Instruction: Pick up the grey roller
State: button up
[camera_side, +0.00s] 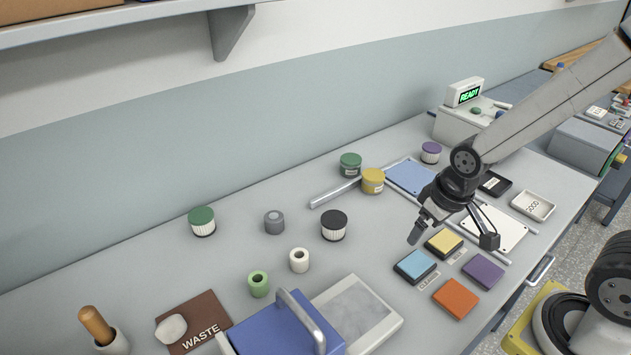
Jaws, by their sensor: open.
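The grey roller (274,222) is a short grey cylinder. It stands upright on the grey table, left of the middle of the picture, between a green-lidded jar and a black-lidded jar. My gripper (450,238) is open, with nothing seen between its fingers. It is well to the right of the roller, above the area of the coloured pads and the white plate.
A green-lidded jar (202,221) and a black-lidded jar (334,225) flank the roller. White (299,260) and green (258,284) rollers stand in front of it. A metal bar (335,191) and yellow jar (373,181) lie toward my gripper. Table behind the roller is clear.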

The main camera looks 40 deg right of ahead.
jog(key=m+t+y, duration=0.3)
jog(key=m+y, duration=0.9)
jog(key=m, duration=1.1)
send_over(279, 215)
jog(key=f, duration=0.4)
jog(key=shift+s, duration=0.4)
jog(key=shift+w+m+t, duration=0.3)
jog(key=shift+w, duration=0.1)
jog(key=shift+f, duration=1.8)
